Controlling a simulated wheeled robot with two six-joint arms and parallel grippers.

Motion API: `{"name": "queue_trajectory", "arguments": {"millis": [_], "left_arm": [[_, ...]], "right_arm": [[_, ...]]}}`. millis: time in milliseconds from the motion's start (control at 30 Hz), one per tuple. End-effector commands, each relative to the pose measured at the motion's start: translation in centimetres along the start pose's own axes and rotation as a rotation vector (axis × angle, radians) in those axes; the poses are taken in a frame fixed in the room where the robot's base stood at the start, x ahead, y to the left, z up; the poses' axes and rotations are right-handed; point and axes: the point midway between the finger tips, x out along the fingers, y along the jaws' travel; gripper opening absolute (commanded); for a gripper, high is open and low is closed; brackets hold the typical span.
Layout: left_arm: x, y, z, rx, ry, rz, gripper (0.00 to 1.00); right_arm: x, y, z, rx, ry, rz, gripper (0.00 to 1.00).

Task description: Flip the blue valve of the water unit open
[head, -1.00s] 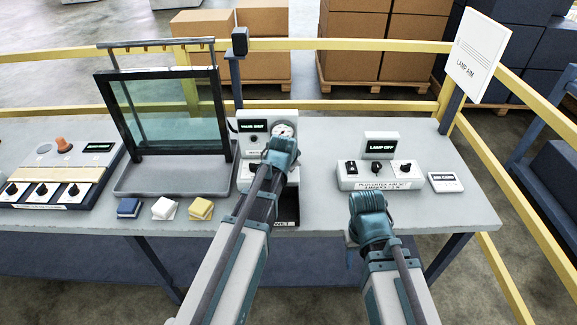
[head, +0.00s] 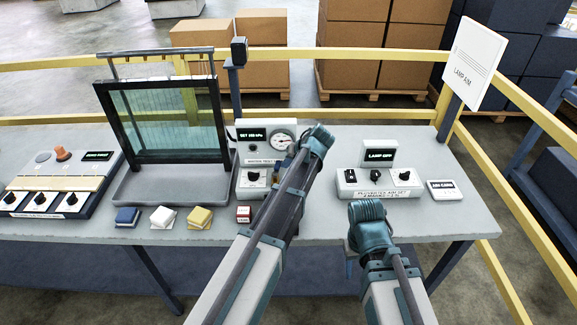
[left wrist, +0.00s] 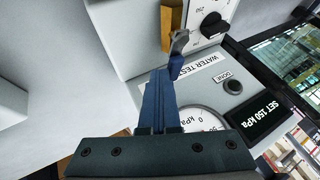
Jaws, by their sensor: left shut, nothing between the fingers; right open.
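The water unit (head: 262,180) is a pale box on the bench, with a round gauge (head: 282,140), a black knob and a display reading SET 150 kPa. In the left wrist view its face (left wrist: 235,55) is at the upper right. The blue valve's lever (left wrist: 178,50) shows beside a brass-yellow part, close to my left fingertips; I cannot tell whether they touch. My left gripper (left wrist: 162,75) is shut and empty; in the head view its arm hides the unit's right side. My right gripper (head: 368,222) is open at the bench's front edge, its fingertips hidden.
A glass pane in a black frame (head: 165,158) stands in a grey tray left of the unit. Blue, white and yellow blocks and a small red-and-white box (head: 243,214) lie in front. The lamp unit (head: 378,182) stands right. Yellow rails (head: 340,106) run behind.

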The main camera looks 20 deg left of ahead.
Motion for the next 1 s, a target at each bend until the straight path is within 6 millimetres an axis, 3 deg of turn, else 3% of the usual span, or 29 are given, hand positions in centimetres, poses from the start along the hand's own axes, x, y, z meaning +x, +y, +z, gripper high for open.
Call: {"name": "queue_trajectory", "arguments": {"millis": [133, 1000], "left_arm": [[0.31, -0.20, -0.35, -0.060, -0.034, -0.033, 0.00], [0.63, -0.57, -0.58, -0.054, -0.030, -0.028, 0.00]], "right_arm": [[0.00, 0.00, 0.00, 0.000, 0.000, 0.000, 0.50], [0.00, 0.00, 0.00, 0.000, 0.000, 0.000, 0.50]]}}
